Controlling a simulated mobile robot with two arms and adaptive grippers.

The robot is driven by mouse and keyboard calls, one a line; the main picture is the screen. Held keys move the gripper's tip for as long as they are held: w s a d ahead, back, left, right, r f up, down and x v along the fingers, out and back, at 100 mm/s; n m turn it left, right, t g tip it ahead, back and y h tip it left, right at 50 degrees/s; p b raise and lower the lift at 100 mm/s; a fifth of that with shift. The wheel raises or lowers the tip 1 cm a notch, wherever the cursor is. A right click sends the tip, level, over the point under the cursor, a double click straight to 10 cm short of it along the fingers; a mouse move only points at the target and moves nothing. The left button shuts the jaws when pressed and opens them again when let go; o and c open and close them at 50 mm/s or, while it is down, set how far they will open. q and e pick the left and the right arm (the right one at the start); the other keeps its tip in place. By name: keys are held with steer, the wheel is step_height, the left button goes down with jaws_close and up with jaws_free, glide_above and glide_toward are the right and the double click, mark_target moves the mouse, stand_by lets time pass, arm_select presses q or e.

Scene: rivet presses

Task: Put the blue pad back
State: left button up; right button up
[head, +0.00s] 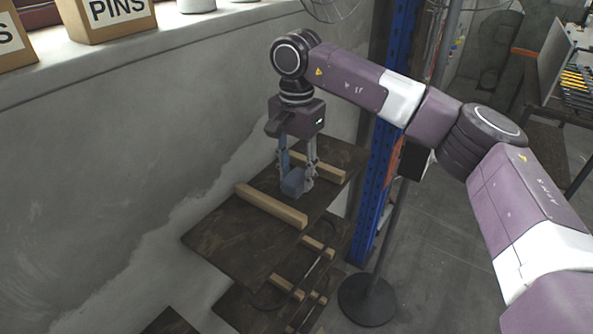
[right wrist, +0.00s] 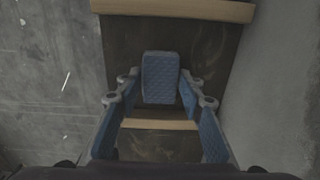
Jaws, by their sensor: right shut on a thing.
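The blue pad (head: 292,183) is a small, block-like piece at the fingertips of my right gripper (head: 298,188). In the head view it is low over the dark top board (head: 222,232), between two light wooden strips; I cannot tell whether it touches the board. In the right wrist view the blue pad (right wrist: 160,70) shows its textured face between the fingers of my right gripper (right wrist: 162,88), which are shut on it. The fingers have blue inner faces too. My left gripper is not in view.
A near wooden strip (head: 271,206) and a far one (head: 318,167) lie across the board. More strips are on a lower board. A grey wall is at the left, a blue post (head: 378,185) and a round black base (head: 367,298) at the right. Boxes stand on the ledge.

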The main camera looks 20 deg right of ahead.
mark_target(297, 177)
steer(key=o, duration=1)
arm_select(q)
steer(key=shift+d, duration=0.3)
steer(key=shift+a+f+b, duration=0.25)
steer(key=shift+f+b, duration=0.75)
arm_select(e)
step_height(297, 177, up, 12)
steer(key=shift+r, duration=0.1)
